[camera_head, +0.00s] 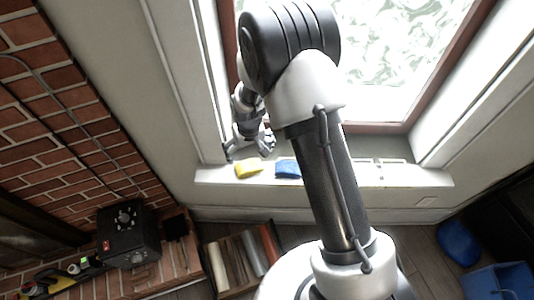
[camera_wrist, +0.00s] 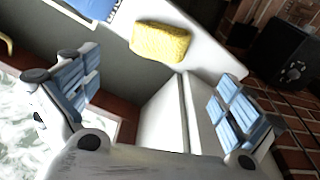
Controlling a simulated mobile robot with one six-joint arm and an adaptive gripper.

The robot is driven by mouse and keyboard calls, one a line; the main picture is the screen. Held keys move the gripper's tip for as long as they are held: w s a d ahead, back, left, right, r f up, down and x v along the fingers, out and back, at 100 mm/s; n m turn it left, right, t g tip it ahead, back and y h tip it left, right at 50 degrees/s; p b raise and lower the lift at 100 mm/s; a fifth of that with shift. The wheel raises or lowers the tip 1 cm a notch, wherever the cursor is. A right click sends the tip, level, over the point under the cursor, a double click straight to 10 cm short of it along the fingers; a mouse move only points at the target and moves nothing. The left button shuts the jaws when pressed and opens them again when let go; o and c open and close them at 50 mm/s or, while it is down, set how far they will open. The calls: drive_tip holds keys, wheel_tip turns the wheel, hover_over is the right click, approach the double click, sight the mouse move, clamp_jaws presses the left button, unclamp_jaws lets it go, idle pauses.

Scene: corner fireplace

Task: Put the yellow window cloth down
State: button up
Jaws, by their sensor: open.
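The yellow window cloth (camera_head: 248,169) lies on the white windowsill (camera_head: 225,178), near its left end. In the wrist view the cloth (camera_wrist: 160,42) looks like a thick, rounded pad resting flat near the sill's edge. My gripper (camera_head: 249,149) is open and empty, just above and behind the cloth in the head view. In the wrist view the cloth lies beyond the spread fingers of my gripper (camera_wrist: 162,98), apart from them.
A blue cloth (camera_head: 287,168) lies on the sill to the right of the yellow one. The window frame and side wall stand close to my gripper. A black box (camera_head: 128,234) stands on the brick hearth at lower left. Blue bins (camera_head: 499,281) stand at lower right.

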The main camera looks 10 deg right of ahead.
drive_tip(key=s+d+r, duration=0.2)
drive_tip(key=r, duration=0.5)
drive_tip(key=s+d+r+m+t, duration=0.1)
drive_tip(key=s+d+r, duration=0.15)
drive_tip(key=r, duration=0.55)
drive_tip(key=s+d+r, duration=0.1)
drive_tip(key=s+r, duration=0.2)
drive_tip(key=r, duration=0.4)
drive_tip(key=s+d+r, duration=0.1)
drive_tip(key=s+r, duration=0.2)
drive_tip(key=s, duration=0.3)
drive_tip(key=s+d+r+t, duration=0.1)
drive_tip(key=s+d+r, duration=0.1)
drive_tip(key=s, duration=0.5)
drive_tip(key=s+d+r+m, duration=0.1)
drive_tip(key=s+d+r, duration=0.1)
drive_tip(key=s+r, duration=0.3)
drive_tip(key=shift+s+t, duration=0.4)
drive_tip(key=shift+s, duration=0.85)
drive_tip(key=shift+w+d, duration=0.1)
